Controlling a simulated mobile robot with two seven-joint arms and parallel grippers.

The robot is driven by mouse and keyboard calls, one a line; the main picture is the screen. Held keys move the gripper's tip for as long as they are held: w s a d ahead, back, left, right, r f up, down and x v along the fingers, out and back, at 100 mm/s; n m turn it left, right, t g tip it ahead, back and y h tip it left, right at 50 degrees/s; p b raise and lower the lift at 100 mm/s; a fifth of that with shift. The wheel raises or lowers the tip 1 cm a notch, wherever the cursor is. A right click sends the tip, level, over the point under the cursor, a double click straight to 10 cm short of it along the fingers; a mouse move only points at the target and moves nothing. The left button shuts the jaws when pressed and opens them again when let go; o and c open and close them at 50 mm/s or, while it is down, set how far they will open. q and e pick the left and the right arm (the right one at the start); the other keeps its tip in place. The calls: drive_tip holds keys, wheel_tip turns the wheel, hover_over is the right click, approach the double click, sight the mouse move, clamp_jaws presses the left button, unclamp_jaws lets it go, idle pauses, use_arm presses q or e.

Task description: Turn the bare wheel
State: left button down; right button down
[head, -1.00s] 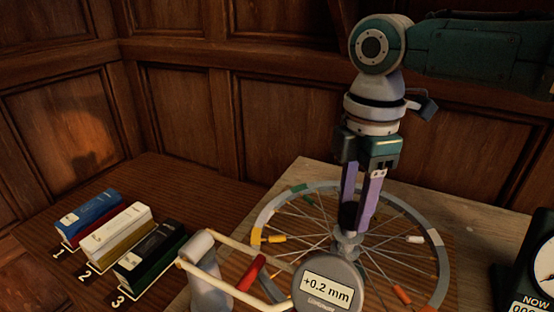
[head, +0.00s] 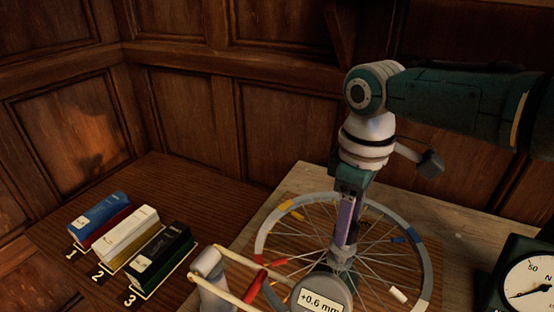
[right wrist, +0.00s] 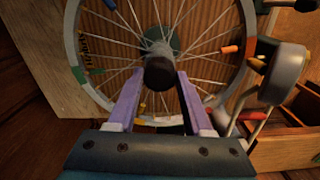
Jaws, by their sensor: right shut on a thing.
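The bare wheel (head: 424,272) lies flat, with a grey rim, coloured patches, thin spokes and coloured sleeves on some spokes. My right gripper (head: 345,238) reaches down from above at its centre. In the right wrist view the purple fingers (right wrist: 158,84) are shut on the black hub knob (right wrist: 159,72), one finger on each side. A round dial gauge (head: 322,297) in front of the hub reads +0.6 mm, its edge cut off by the frame. My left gripper is not in view.
A cream-railed frame with a red bar (head: 255,287) stands at the wheel's front left. A dark dial scale (head: 529,282) is at right. Wooden panels (head: 190,110) close off the back.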

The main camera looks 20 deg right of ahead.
drive_tip(key=shift+m, duration=0.7)
drive_tip(key=shift+c, duration=1.5)
unclamp_jaws()
drive_tip(key=shift+r+p, duration=0.1)
drive_tip(key=shift+p, duration=0.2)
wheel_tip(320, 180, up, 10)
drive_tip(key=p, duration=0.1)
